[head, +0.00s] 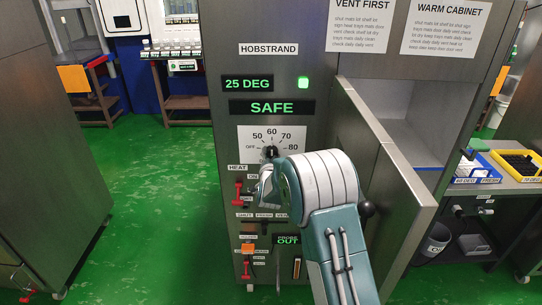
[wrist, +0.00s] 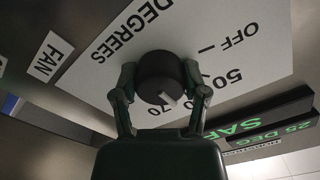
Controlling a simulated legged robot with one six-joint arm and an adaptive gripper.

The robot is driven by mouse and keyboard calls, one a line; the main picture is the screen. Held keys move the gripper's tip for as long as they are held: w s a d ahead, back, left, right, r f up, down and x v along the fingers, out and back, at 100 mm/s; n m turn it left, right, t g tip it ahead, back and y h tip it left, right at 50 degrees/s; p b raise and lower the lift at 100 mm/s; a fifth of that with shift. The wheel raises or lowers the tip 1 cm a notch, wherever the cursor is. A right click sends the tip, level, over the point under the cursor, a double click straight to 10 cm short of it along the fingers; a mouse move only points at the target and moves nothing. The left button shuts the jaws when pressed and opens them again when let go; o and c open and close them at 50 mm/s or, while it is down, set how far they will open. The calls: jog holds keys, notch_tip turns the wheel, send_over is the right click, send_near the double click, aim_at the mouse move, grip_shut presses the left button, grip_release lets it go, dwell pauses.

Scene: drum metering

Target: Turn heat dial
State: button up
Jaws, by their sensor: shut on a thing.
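The heat dial (head: 271,152) is a dark round knob on a white scale plate marked OFF, 50, 60, 70, 80, on the steel cabinet's front. In the wrist view the knob (wrist: 160,77) sits between the two fingers of my gripper (wrist: 160,88), which touch its sides. A white pointer mark shows on the knob near the 70; the 60 is hidden there. In the head view my arm comes from below right and covers the lower part of the plate. The display above reads 25 DEG (head: 247,84) and SAFE (head: 269,107).
A cabinet door (head: 385,190) stands open right of my arm, beside an empty compartment. Red switches (head: 239,194) and a PROBE OUT display (head: 287,240) lie below the dial. A green lamp (head: 303,82) is lit. Green floor is free at left.

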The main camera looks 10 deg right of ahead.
jog(key=o, duration=1.1)
jog(key=shift+f, duration=0.1)
jog(key=shift+o, duration=0.2)
jog(key=s+a, duration=0.2)
jog(key=s, duration=0.9)
jog(key=shift+s+a, duration=0.25)
jog(key=shift+s, duration=0.1)
